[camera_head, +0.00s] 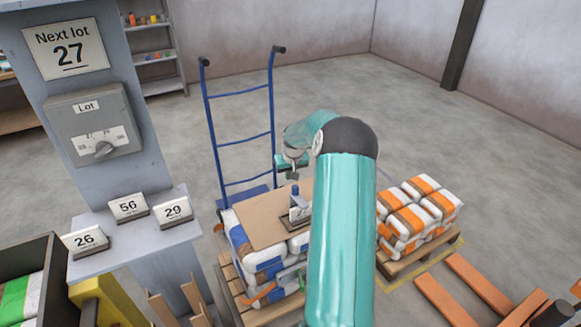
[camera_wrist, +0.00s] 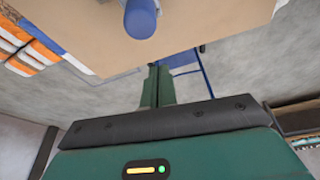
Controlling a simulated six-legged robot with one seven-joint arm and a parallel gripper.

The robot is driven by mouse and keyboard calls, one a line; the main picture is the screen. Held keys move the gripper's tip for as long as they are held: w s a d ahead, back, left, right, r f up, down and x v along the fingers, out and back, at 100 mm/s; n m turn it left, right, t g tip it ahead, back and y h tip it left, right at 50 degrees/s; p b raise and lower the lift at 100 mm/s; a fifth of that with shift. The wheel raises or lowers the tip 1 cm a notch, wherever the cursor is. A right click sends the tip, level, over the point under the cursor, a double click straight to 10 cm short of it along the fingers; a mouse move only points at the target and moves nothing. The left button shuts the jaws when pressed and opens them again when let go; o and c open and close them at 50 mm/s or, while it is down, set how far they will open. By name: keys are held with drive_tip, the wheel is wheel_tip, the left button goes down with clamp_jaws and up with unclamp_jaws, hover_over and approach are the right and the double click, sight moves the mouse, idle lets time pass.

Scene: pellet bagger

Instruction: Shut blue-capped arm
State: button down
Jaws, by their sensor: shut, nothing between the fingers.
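The blue-capped arm (camera_head: 295,191) stands up from a small grey device with a white label (camera_head: 299,213), which sits on a brown cardboard sheet on top of a stack of bags. In the wrist view the blue cap (camera_wrist: 140,18) shows large at the top edge, against the cardboard (camera_wrist: 215,25). My gripper (camera_head: 292,177) is just above and behind the cap in the head view. Its fingers (camera_wrist: 157,75) are together and empty, and look apart from the cap. My forearm hides part of the area right of the device.
The bag stack rests on a wooden pallet (camera_head: 228,272). A blue hand truck (camera_head: 240,140) stands behind it. Orange-and-white bags (camera_head: 412,212) are on another pallet at right. A grey post with a lot dial (camera_head: 96,130) and number cards (camera_head: 129,207) stands at left.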

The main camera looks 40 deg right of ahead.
drive_tip(key=shift+s+a+f, duration=0.1)
drive_tip(key=shift+s+a, duration=0.3)
drive_tip(key=shift+s, duration=0.45)
drive_tip(key=shift+s+a, duration=0.4)
drive_tip(key=shift+s, duration=0.45)
